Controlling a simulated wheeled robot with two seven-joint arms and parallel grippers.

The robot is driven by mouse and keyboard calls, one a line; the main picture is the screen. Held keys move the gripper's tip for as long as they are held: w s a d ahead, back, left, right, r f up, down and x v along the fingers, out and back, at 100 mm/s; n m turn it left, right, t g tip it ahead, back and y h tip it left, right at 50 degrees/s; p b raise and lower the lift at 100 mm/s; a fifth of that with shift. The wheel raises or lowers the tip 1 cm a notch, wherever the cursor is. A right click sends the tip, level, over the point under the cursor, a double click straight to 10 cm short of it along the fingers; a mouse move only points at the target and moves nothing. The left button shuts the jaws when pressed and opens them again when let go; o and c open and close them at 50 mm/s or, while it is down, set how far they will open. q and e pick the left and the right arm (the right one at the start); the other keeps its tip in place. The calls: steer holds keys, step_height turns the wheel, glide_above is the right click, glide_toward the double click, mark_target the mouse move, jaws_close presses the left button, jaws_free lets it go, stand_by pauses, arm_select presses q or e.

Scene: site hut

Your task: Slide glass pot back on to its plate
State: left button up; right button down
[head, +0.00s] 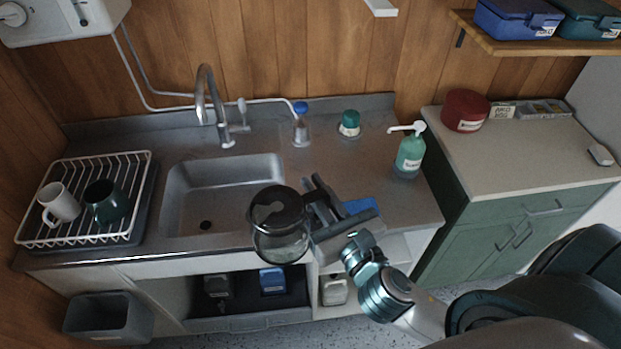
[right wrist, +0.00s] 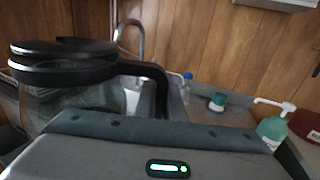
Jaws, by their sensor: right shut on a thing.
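The glass pot (head: 279,243) has a black lid and a black handle. It hangs upright in front of the sink's right front corner, in the air as far as I can tell. My right gripper (head: 322,207) is shut on the pot's handle, to the right of the pot. In the right wrist view the pot (right wrist: 75,100) fills the left side, with its handle curving down behind the gripper's body. I see no plate for the pot in either view. My left gripper is not in view.
The sink (head: 225,190) with its tap (head: 210,100) lies behind the pot. A dish rack (head: 135,165) with two mugs stands at left. A soap bottle (head: 410,155) and a blue-capped bottle (head: 301,130) stand on the counter. A green cabinet (head: 500,215) is at right.

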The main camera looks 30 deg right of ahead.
arm_select(q)
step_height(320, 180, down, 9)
steer(key=b, duration=0.7)
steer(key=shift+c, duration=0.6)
